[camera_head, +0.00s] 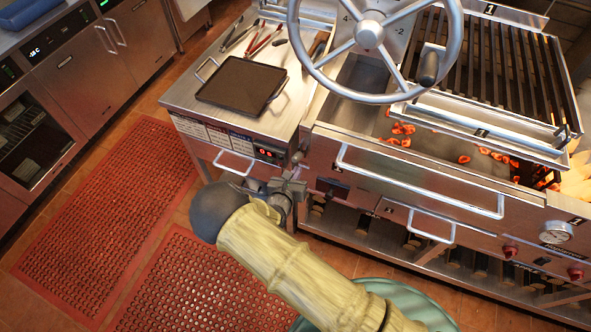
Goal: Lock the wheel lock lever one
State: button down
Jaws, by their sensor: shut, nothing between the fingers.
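A large spoked metal handwheel (370,35) stands upright over the grill at the top of the view, in front of a plate with numbers. It has a black grip (428,68) at its lower right. I cannot pick out wheel lock lever one with certainty. My gripper (297,182) is shut and empty at the front left corner of the grill, beside the side table's front edge. A small dark knob (298,157) shows just above it. My forearm and wrist hide part of the area below the gripper.
The grill's front rail (420,183) and a lower handle (431,240) stick out to the right of my arm. A side table (185,95) holds a black griddle pan (241,84) and tongs (265,40). Hot coals (403,128) glow inside. Red mats (115,200) cover open floor at left.

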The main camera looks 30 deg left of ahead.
jog(key=s+d+b, duration=0.2)
jog(key=s+b, duration=0.1)
jog(key=s, duration=0.8)
jog(key=shift+d+r, duration=0.15)
jog(key=shift+r, duration=0.3)
jog(key=shift+w, duration=0.15)
jog(key=w+d+r+m+g+h, duration=0.2)
jog(key=d+r+m+h, duration=0.1)
jog(key=d+m, duration=0.4)
jog(key=w+d+r+m+g+h, duration=0.3)
jog(key=d+m+h, duration=0.1)
jog(key=d, duration=0.4)
jog(key=w+d+r+m+g+h, duration=0.2)
jog(key=d+r+m+h, duration=0.1)
jog(key=d+m, duration=0.4)
jog(key=s+d+r+m+g+y, duration=0.2)
jog(key=d+r+m, duration=0.4)
jog(key=d+m, duration=0.3)
jog(key=s+d+r+m+g+y, duration=0.2)
jog(key=d+r+m+y, duration=0.3)
jog(key=m, duration=0.8)
jog(key=d+r, duration=0.2)
jog(key=d, duration=0.2)
jog(key=shift+s+d+r+y, duration=0.15)
jog(key=shift+s+y, duration=0.15)
jog(key=shift+s, duration=0.05)
